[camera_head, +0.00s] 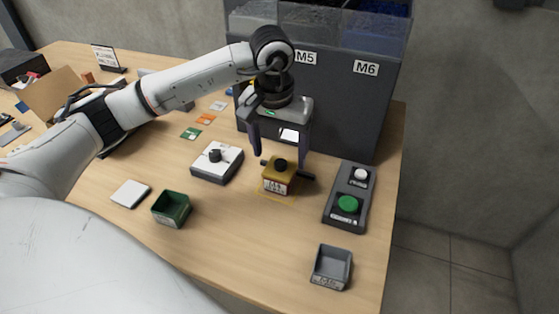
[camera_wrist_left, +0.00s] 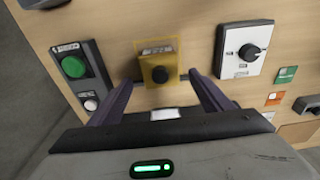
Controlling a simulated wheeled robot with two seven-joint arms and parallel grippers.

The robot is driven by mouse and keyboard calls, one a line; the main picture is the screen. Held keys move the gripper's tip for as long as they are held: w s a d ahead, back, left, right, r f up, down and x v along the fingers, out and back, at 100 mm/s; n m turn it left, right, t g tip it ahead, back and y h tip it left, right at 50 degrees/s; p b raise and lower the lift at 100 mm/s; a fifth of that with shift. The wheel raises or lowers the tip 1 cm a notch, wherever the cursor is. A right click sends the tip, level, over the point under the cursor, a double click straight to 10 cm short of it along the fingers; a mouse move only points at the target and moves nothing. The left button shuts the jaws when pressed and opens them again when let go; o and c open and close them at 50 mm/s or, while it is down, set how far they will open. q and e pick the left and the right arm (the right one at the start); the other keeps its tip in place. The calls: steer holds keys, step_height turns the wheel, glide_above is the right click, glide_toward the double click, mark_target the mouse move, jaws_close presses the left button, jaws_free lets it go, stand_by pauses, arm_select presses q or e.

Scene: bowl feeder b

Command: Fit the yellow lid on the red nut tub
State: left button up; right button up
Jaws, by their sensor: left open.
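No red shows on that tub, and I cannot tell whether the lid is fully seated. My left gripper (camera_head: 284,169) is open, pointing down, with one finger on each side of the lid. It also shows in the left wrist view (camera_wrist_left: 158,82). My right gripper is out of view.
A white box with a black dial (camera_head: 216,161) stands left of the lid. A button box (camera_head: 346,206) stands right. A green bin (camera_head: 171,210), a white tile (camera_head: 131,194) and a grey bin (camera_head: 331,268) are in front. The dark feeder cabinet (camera_head: 345,110) stands behind.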

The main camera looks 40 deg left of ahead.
mark_target(277, 173)
arm_select(q)
step_height(277, 173, up, 8)
steer(key=s, duration=0.1)
steer(key=shift+d+b, duration=0.15)
steer(key=shift+b, duration=0.15)
stand_by(0.3)
